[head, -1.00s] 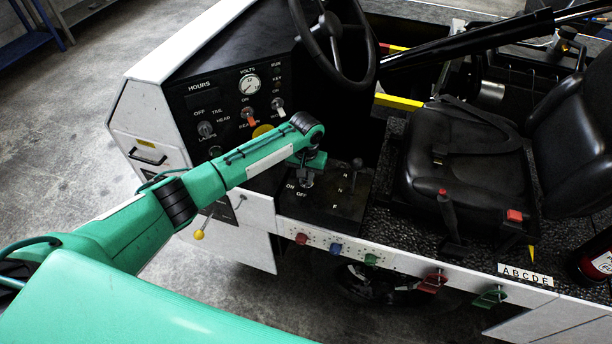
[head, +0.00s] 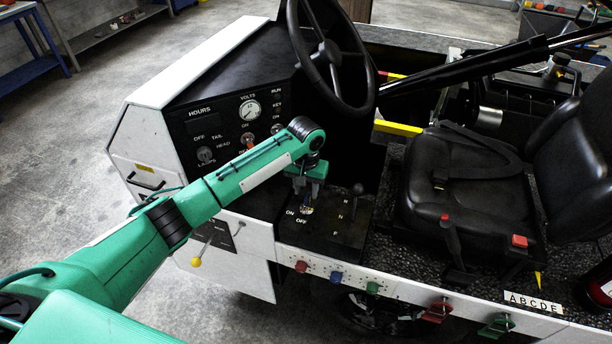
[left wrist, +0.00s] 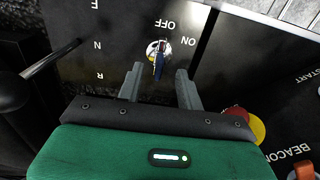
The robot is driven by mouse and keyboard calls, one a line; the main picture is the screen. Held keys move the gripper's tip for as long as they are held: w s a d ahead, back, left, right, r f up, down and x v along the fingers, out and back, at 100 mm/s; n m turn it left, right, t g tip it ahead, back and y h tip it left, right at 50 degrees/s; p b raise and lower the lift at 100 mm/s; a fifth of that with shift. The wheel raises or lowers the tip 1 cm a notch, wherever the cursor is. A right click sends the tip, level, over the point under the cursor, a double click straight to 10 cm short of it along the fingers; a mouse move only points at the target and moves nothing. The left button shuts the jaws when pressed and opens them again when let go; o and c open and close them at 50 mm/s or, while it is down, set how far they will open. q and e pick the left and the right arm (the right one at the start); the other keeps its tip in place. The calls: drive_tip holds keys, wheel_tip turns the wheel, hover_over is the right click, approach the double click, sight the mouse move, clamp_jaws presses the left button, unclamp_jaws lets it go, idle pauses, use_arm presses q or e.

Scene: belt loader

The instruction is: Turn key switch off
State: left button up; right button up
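The key switch (head: 306,210) is on the black side panel, beside the ON and OFF labels. My left gripper (head: 303,199) is above the panel, pointing down at the key. In the left wrist view its two fingers (left wrist: 158,75) are apart, with the key showing between and just beyond the tips. The fingers look clear of it. My right gripper is not in view.
A black shift lever (head: 356,192) with R, N and F marks stands close to the right of the key. The steering wheel (head: 333,55) and dashboard are behind. A yellow-knobbed lever (head: 196,261) is at the lower left, and the seat (head: 470,170) is right.

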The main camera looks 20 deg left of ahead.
use_arm(q)
wheel_tip(320, 180, up, 8)
drive_tip(key=b, duration=0.1)
drive_tip(key=shift+f, duration=0.15)
drive_tip(key=shift+f, duration=0.1)
